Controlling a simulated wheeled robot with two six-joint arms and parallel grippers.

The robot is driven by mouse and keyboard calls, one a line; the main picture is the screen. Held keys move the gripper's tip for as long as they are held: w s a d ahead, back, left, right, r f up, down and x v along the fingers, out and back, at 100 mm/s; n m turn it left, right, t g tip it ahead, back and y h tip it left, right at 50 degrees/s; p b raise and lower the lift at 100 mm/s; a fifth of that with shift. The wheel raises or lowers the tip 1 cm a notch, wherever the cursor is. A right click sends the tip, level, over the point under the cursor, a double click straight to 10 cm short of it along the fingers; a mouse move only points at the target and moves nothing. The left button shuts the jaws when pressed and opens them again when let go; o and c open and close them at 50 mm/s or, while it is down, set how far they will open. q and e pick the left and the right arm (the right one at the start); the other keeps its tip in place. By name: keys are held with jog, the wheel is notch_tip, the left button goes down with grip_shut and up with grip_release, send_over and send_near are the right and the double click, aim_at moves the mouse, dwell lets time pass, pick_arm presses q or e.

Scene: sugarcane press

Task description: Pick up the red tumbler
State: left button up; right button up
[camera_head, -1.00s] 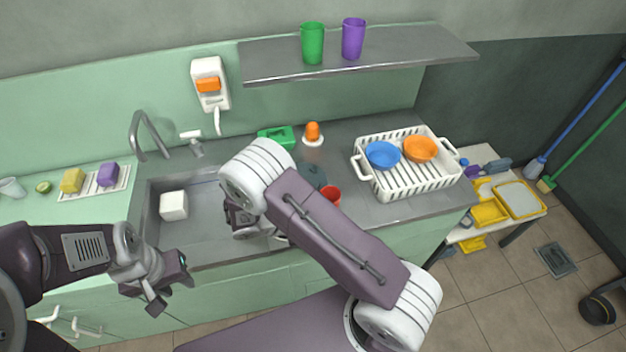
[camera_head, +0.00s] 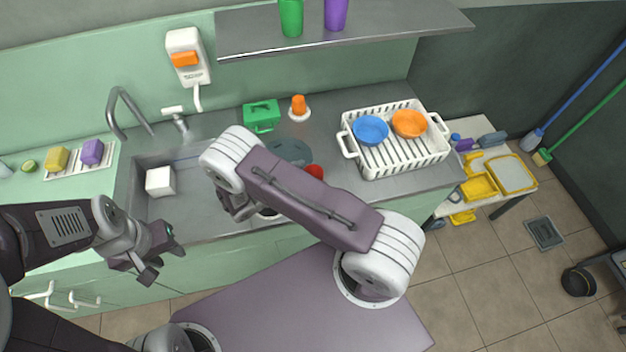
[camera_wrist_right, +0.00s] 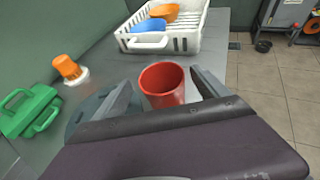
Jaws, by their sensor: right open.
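The red tumbler (camera_wrist_right: 164,86) stands upright on the steel counter in the right wrist view, its open mouth up. In the head view only part of the red tumbler (camera_head: 314,171) shows behind my right arm. My right gripper (camera_wrist_right: 166,88) is open; its two fingers reach toward the tumbler, one on each side of it in the picture. I cannot tell whether they touch it. In the head view the right fingertips are hidden behind the arm. My left gripper (camera_head: 163,262) hangs in front of the counter by the sink, away from the tumbler; its fingers look apart and empty.
A white dish rack (camera_head: 398,169) with a blue bowl (camera_head: 370,130) and an orange bowl (camera_head: 409,123) stands right of the tumbler. A green caddy (camera_head: 261,115) and an orange-topped item (camera_head: 298,106) stand behind. The sink holds a white block (camera_head: 160,181).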

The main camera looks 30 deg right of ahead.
aim_at(320, 172)
jog(key=shift+d, duration=0.25)
jog(key=p+x, duration=0.2)
jog(key=x, duration=0.2)
jog(key=shift+s+f, duration=0.1)
jog(key=shift+f, duration=0.05)
jog(key=shift+d+f, duration=0.25)
jog(key=c, duration=1.4)
notch_tip(320, 172, up, 5)
jog(key=shift+s+f+b, duration=0.2)
jog(key=shift+b, duration=0.25)
jog(key=s+r, duration=0.2)
jog(key=s, duration=0.1)
jog(key=s+r, duration=0.2)
jog(key=s, duration=0.2)
jog(key=s+d+r+b, duration=0.1)
jog(key=s+r, duration=0.1)
jog(key=s, duration=0.2)
jog(key=shift+d+r, duration=0.1)
jog(key=shift+r, duration=0.15)
